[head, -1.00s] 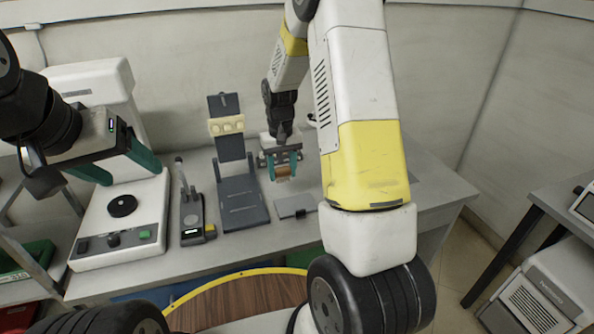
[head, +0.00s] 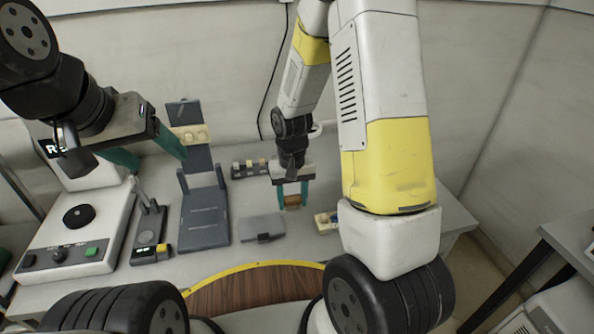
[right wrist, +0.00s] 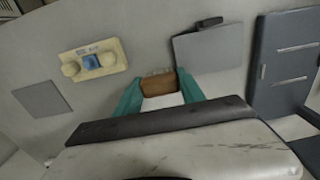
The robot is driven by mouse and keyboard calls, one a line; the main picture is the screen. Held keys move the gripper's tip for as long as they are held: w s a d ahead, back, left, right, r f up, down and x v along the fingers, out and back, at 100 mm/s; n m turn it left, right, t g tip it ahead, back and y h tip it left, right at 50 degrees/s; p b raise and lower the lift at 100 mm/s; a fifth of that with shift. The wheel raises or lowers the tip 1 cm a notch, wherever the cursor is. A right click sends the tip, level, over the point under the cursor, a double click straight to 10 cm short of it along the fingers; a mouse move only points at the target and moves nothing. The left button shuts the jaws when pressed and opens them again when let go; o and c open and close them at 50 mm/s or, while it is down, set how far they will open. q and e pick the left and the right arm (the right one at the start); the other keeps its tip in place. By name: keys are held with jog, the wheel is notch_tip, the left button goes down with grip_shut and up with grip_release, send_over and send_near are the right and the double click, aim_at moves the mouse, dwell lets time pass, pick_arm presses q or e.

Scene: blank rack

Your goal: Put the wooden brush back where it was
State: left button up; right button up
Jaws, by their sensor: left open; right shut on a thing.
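The wooden brush (head: 292,201) is a small brown block between the teal fingers of my right gripper (head: 291,197). In the right wrist view the brush (right wrist: 158,84) sits across the fingertips, with pale bristles along its far edge. My right gripper is shut on it above the grey worktop, right of a flat grey plate (head: 262,228). I cannot tell its exact height. My left gripper (head: 147,153) is open and empty, up at the left in front of the dark stand. No spot is clearly marked as the brush's place.
A cream holder with a blue piece (right wrist: 93,62) lies near the brush, beside a grey square pad (right wrist: 40,98). A black rack of small blocks (head: 249,169) stands behind. The blue-grey stand (head: 204,216), a small device (head: 150,235) and a white machine (head: 75,240) stand left.

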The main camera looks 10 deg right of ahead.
jog(key=w+d, duration=0.1)
jog(key=w, duration=0.2)
jog(key=w+d, duration=0.2)
jog(key=w, duration=0.1)
jog(key=w+d+f, duration=0.1)
jog(key=w+d, duration=0.1)
jog(key=w, duration=0.1)
jog(key=shift+w, duration=0.25)
jog(key=shift+w+d+f, duration=0.15)
jog(key=shift+w+f, duration=0.05)
jog(key=shift+f, duration=1.6)
jog(key=o, duration=1.3)
jog(key=shift+f, duration=0.15)
